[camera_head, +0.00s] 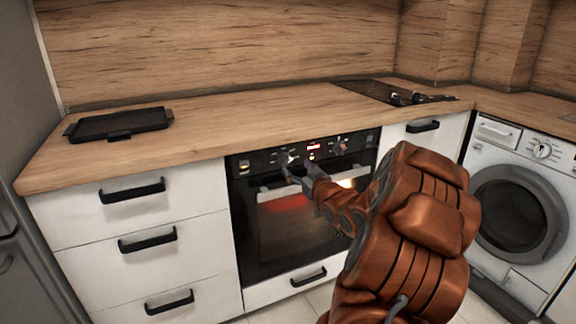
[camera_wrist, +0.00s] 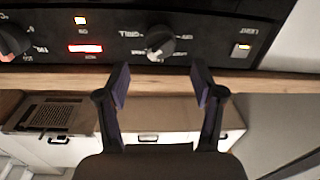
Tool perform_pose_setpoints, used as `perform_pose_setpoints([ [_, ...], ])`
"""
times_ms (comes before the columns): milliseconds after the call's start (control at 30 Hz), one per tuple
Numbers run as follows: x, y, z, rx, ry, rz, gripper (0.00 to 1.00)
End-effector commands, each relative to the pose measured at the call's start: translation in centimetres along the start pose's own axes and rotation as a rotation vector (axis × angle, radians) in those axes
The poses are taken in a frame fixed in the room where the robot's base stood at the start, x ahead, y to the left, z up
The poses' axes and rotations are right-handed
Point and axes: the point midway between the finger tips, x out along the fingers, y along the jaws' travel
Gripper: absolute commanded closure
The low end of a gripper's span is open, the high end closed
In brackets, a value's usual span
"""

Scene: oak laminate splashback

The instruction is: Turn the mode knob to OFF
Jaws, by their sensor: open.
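The oven's control panel (camera_head: 265,160) carries two knobs with a red-lit display between them. The left knob (camera_head: 285,159) is dark and shows in the wrist view (camera_wrist: 160,42), which looks upside down. A pale pointer shows on it, but its labels are inverted and too blurred to read surely, so I cannot tell its setting. My gripper (camera_head: 296,172) is open in front of this knob. In the wrist view (camera_wrist: 160,80) its two fingers stand apart, short of the knob with no visible contact. The other knob (camera_head: 340,146) shows partly, with red marking, in the wrist view (camera_wrist: 14,40).
The oven door (camera_head: 285,235) glows behind its glass below the panel. The wooden countertop (camera_head: 220,125) runs above, with a black tray (camera_head: 118,124) at left and a hob (camera_head: 395,93) at right. White drawers (camera_head: 140,205) and a washing machine (camera_head: 515,190) flank the oven.

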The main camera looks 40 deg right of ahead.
Motion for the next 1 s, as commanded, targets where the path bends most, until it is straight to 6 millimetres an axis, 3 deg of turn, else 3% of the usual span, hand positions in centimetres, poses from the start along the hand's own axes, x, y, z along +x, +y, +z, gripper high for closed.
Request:
perform_pose_setpoints([
  [433,5.3,-0.2,0.3,0.003,-0.004,-0.002,0.33],
  [867,6.1,-0.1,0.1,0.002,-0.004,0.0,0.33],
  [1000,6.1,-0.1,0.1,0.002,-0.004,0.0,0.45],
])
